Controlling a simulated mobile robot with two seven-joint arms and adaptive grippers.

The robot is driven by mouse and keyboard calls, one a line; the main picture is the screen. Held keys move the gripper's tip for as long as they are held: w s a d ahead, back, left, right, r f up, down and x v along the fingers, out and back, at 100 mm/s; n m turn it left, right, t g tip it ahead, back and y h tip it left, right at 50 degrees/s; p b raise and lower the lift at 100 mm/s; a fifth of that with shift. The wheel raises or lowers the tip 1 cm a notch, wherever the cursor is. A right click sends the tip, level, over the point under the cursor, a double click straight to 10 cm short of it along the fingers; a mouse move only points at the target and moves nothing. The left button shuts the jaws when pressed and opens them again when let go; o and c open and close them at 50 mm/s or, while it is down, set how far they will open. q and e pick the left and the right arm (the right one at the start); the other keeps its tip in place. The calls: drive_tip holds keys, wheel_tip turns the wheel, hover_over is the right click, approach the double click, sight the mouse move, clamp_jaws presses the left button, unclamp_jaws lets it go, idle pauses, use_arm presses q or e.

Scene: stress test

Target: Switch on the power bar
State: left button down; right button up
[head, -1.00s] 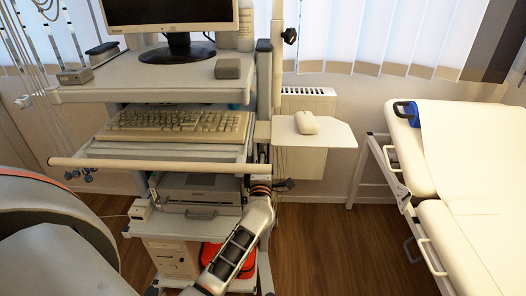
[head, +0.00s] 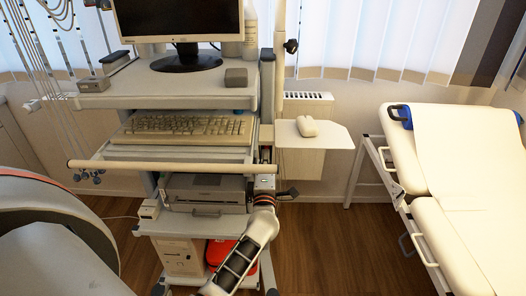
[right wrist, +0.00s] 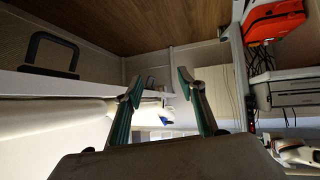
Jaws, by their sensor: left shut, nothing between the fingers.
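The cart carries a monitor (head: 180,22), a keyboard (head: 185,128), a printer (head: 205,190) and, below, a red bag (head: 219,250). A side tray (head: 325,138) with a mouse (head: 307,126) juts out right. An exam bed (head: 455,160) stands at right, with bare floor between.

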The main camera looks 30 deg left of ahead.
use_arm(q)
drive_tip(key=s+d+r, duration=0.1)
drive_tip(key=s+d, duration=0.2)
drive_tip(key=s, duration=0.2)
drive_tip(key=shift+s+d+p, duration=0.25)
drive_tip(key=shift+d+p, duration=0.05)
drive_tip(key=shift+p, duration=0.05)
use_arm(e)
drive_tip(key=shift+w+r, duration=0.85)
drive_tip(key=shift+r, duration=0.1)
drive_tip(key=shift+s+f, duration=0.15)
drive_tip(key=shift+f, duration=0.05)
